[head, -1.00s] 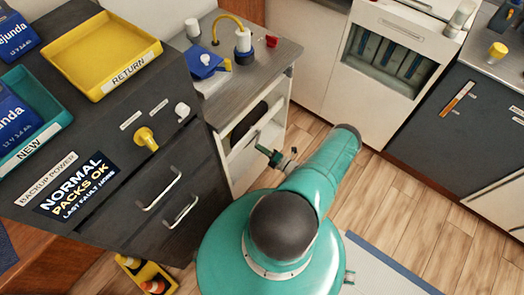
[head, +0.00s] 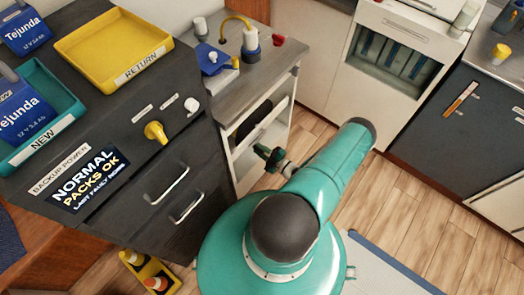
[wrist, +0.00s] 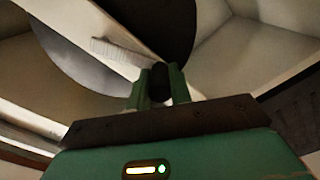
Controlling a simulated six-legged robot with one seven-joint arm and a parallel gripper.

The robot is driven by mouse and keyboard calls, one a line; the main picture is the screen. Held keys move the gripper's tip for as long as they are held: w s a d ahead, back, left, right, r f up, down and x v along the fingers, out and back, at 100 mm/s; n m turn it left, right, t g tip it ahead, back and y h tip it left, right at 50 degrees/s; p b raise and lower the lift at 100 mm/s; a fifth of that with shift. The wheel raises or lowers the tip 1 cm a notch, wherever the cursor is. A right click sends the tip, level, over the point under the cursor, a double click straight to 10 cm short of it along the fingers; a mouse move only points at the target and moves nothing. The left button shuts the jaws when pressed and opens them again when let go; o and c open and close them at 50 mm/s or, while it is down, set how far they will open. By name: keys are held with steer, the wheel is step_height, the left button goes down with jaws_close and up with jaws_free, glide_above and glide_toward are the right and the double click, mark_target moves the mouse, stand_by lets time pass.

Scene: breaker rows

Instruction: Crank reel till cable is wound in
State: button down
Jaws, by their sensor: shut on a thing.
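The reel (head: 247,124) shows as a dark round shape inside the open front of a white cabinet in the head view. In the wrist view a large dark disc (wrist: 165,22) is close ahead, with a grey disc behind a pale bar. My gripper (head: 272,155) is at the cabinet's front, below the reel. In the wrist view my gripper (wrist: 160,90) is shut on a black knob (wrist: 159,75), which looks like the crank handle. How the knob joins the reel is hidden. I cannot make out the cable.
A dark console with a yellow tray (head: 112,45), a teal tray (head: 40,110) and drawer handles stands at the left. The metal counter (head: 270,62) above the reel holds small items. Open wooden floor (head: 420,190) lies to the right. Orange-topped items stand low at the left.

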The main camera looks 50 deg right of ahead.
steer(key=shift+r+m, duration=0.65)
steer(key=shift+m, duration=0.25)
steer(key=c, duration=1.3)
jaws_free()
steer(key=shift+a, duration=0.1)
steer(key=shift+o, duration=0.2)
steer(key=s, duration=1.3)
steer(key=shift+s+d, duration=0.2)
steer(key=shift+s, duration=0.2)
